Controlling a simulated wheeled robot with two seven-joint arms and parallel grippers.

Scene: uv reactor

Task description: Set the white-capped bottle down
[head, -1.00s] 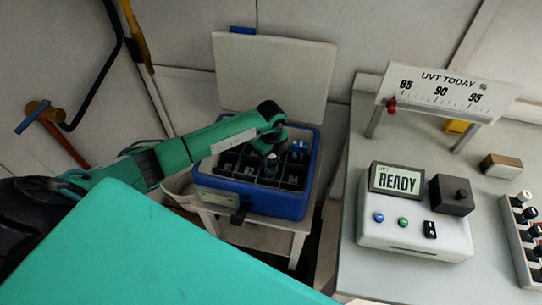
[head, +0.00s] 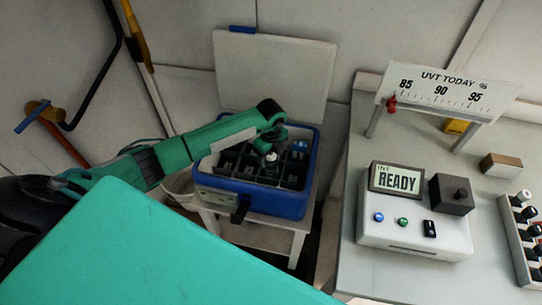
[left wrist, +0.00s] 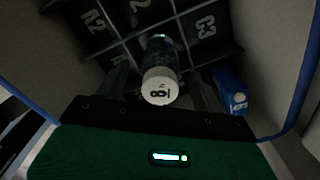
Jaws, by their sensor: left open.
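The white-capped bottle (left wrist: 160,88) stands in a compartment of the blue crate (head: 228,187), its cap marked 8 facing my left wrist camera. The bottle's lower body is in shadow between black dividers. My right gripper is not in view.
A blue item (left wrist: 231,92) marked 6 sits in another compartment, right of the bottle. The crate rests on a small white stand (head: 297,240) with its pale lid (head: 275,72) raised behind. A grey bench with a READY device (head: 415,235) stands to the right.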

